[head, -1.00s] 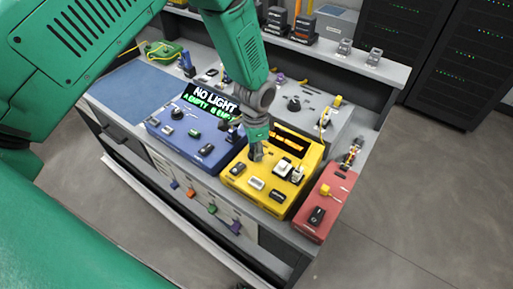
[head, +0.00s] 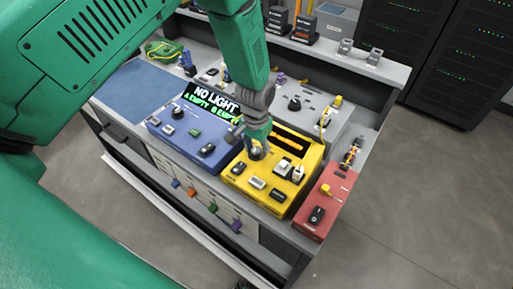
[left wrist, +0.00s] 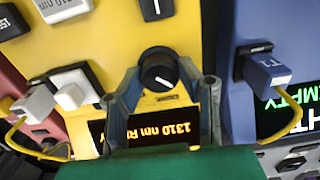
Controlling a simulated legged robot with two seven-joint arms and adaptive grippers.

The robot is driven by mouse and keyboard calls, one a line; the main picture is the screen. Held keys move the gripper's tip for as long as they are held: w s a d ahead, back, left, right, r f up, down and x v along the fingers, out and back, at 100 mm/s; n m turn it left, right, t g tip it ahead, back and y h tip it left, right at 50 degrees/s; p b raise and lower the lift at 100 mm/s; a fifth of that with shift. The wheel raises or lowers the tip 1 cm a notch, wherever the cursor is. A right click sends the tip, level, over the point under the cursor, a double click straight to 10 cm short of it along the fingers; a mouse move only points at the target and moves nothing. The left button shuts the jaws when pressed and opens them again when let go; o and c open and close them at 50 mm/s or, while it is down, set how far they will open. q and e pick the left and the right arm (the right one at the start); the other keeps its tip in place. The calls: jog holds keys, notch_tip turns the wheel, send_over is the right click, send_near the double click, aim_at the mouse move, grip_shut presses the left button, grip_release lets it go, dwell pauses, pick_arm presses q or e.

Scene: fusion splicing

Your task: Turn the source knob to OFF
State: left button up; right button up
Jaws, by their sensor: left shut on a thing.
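The yellow source unit (head: 305,150) stands on the bench, with several buttons and a lit display that reads upside down "1310 nm" in the left wrist view (left wrist: 158,130). Its round black source knob (left wrist: 157,68) has a white mark pointing to the lower right in that view. The knob shows as a dark shape in the head view (head: 257,154). My left gripper (head: 256,143) is over it, fingers down, one to each side of the knob, and is shut on it. Finger contact is hard to see. My right gripper is not in view.
A blue unit (head: 177,139) with a "NO LIGHT" screen (head: 211,101) stands left of the yellow one, and a red unit (head: 327,190) right. A grey shelf (head: 350,60) runs behind.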

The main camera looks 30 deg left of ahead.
aim_at(256, 149)
pick_arm(q)
jog(key=shift+f, duration=0.1)
dwell(0.3)
jog(key=o, duration=1.1)
jog(key=shift+o, duration=0.2)
jog(key=shift+r, duration=0.2)
notch_tip(256, 149, up, 11)
jog(key=shift+r, duration=0.2)
jog(key=shift+w, duration=0.1)
